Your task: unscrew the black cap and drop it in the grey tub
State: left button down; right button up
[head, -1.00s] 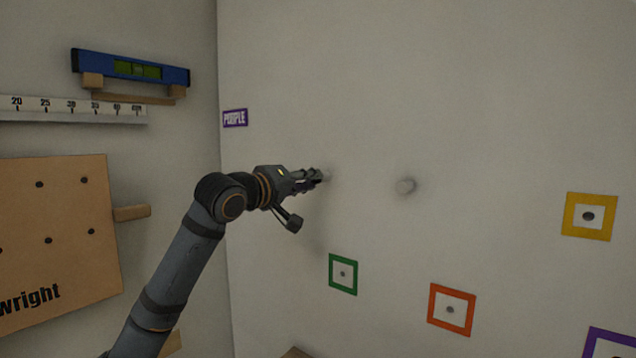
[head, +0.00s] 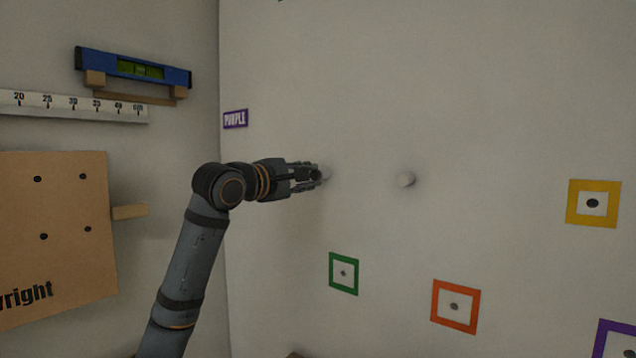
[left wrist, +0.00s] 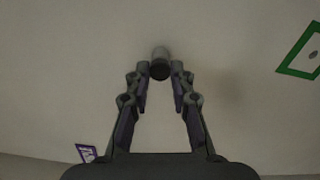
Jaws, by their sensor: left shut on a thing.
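The black cap (left wrist: 160,71) is a small dark round piece on the end of a short pale stub (left wrist: 160,53) that stands out from the wall. My left gripper (left wrist: 160,75) is shut on the cap, with one fingertip on each side of it. In the head view my left gripper (head: 320,174) points right at the wall, and its fingers mostly hide the cap. The cap and stub appear in line; I cannot tell how loose the cap is. The grey tub and my right gripper are in neither view.
Green (head: 343,273), orange (head: 454,307) and yellow (head: 593,203) square frames are lower right. A spirit level (head: 135,68) and pegboard (head: 55,235) are on the left wall.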

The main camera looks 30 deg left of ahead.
pick_arm(q)
jog(key=c, duration=1.4)
grip_release()
